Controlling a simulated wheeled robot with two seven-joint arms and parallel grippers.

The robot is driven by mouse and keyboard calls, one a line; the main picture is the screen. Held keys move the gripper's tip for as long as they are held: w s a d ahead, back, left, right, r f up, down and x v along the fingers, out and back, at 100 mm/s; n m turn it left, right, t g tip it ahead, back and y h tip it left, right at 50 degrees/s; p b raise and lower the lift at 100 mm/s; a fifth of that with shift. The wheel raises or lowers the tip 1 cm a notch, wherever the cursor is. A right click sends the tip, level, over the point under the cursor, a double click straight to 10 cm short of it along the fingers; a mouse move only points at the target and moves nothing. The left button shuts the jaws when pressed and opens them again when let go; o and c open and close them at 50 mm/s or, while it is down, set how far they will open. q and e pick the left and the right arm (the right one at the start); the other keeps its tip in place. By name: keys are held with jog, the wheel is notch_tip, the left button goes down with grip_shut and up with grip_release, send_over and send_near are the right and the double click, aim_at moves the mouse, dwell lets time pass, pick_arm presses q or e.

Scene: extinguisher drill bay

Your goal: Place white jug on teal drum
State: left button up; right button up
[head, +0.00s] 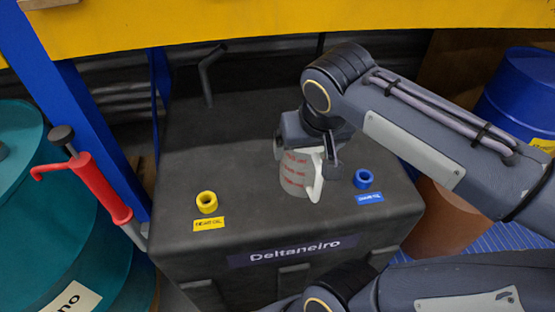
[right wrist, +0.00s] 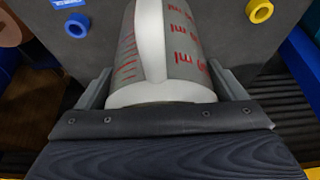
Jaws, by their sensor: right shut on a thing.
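The white jug (head: 294,176), translucent with red markings and a white handle, is upright over the top of the dark Deltaneiro tank (head: 240,215). I cannot tell whether its base touches the tank. My right gripper (head: 307,158) is shut on the jug from above. The right wrist view shows the jug (right wrist: 155,50) between the two fingers (right wrist: 163,88). The teal drum (head: 20,215) is at the left edge, partly out of frame, with a red hand pump (head: 98,187) at its right side. My left gripper is not in view.
A yellow ring (head: 207,202) and a blue ring (head: 363,179) are on the tank top, either side of the jug. A blue post (head: 85,130) and the red pump stand between tank and teal drum. A yellow beam (head: 200,25) crosses above. A blue drum (head: 522,88) stands right.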

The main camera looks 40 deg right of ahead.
jog(key=w+d+f, duration=0.4)
jog(key=w+f, duration=0.8)
jog(key=shift+w+f+p, duration=0.15)
jog(key=shift+f+p, duration=0.15)
jog(key=shift+p, duration=0.15)
jog(key=shift+f, duration=0.2)
jog(key=o, duration=0.9)
jog(key=shift+c, duration=0.2)
jog(key=shift+r, duration=0.1)
